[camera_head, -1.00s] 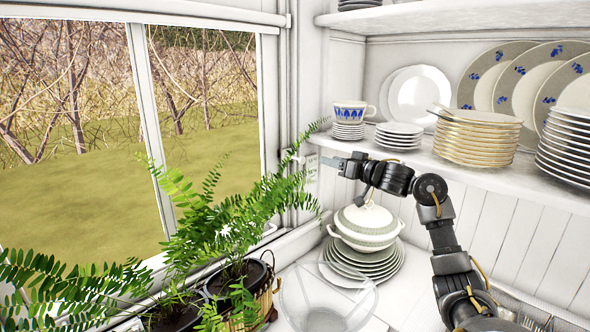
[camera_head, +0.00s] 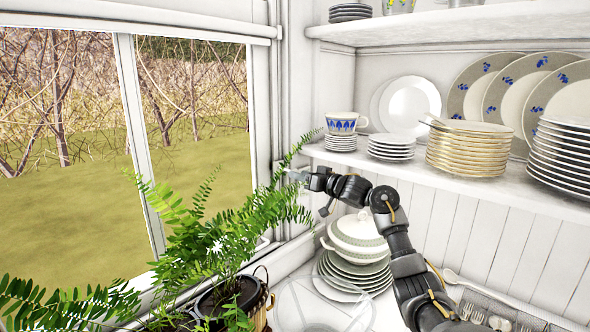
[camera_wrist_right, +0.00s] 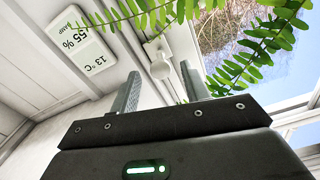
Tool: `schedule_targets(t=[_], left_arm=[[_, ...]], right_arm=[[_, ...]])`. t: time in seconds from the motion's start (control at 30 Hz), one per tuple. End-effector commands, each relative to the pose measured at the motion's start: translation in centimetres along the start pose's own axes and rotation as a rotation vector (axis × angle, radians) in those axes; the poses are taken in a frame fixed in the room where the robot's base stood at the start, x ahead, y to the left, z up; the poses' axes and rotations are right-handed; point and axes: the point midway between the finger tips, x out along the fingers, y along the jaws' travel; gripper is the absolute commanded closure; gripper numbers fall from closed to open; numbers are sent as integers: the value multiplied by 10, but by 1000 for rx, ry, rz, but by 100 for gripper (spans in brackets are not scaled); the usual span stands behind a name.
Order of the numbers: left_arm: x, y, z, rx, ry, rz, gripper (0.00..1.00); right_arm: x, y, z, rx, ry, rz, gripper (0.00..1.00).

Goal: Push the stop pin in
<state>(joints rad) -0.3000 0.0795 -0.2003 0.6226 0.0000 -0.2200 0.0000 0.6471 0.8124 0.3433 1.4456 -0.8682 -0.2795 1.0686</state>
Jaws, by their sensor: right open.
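In the right wrist view, a small white knob-like fitting (camera_wrist_right: 158,58), which looks like the stop pin, sticks out from the white window frame. It lies beyond and between the two grey fingers of my right gripper (camera_wrist_right: 158,76). The fingers are open and empty, with a visible gap between them; whether they touch the fitting I cannot tell. In the head view my right gripper (camera_head: 295,174) reaches left to the window frame, just below the shelf's left end. The fitting is hard to make out there, behind the gripper and fern leaves. My left gripper is not in view.
A fern (camera_head: 205,238) rises from a pot beside the window, its fronds close to my gripper. A white thermometer-hygrometer (camera_wrist_right: 84,46) hangs near the fitting.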

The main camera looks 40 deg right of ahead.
Motion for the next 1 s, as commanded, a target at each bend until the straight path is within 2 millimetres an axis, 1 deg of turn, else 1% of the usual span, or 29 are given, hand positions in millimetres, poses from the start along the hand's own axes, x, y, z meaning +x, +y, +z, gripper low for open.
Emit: schedule_targets(t=[0.03,0.1,0.23,0.37,0.57,0.6,0.93,0.97,1.0], left_arm=[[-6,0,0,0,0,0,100],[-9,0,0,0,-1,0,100],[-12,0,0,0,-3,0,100],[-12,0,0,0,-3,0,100],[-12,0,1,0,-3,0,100],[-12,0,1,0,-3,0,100],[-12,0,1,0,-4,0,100],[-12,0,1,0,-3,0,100],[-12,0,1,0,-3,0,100]], right_arm=[[8,-1,-4,3,1,-1,53],[17,-1,-3,3,1,-1,53],[28,0,-1,1,0,0,53],[32,0,0,-1,0,0,53],[32,0,0,-2,0,0,53],[32,0,0,-1,0,0,55],[32,0,0,-1,0,1,98],[32,0,0,-1,0,1,100],[32,0,0,-1,0,1,100]])
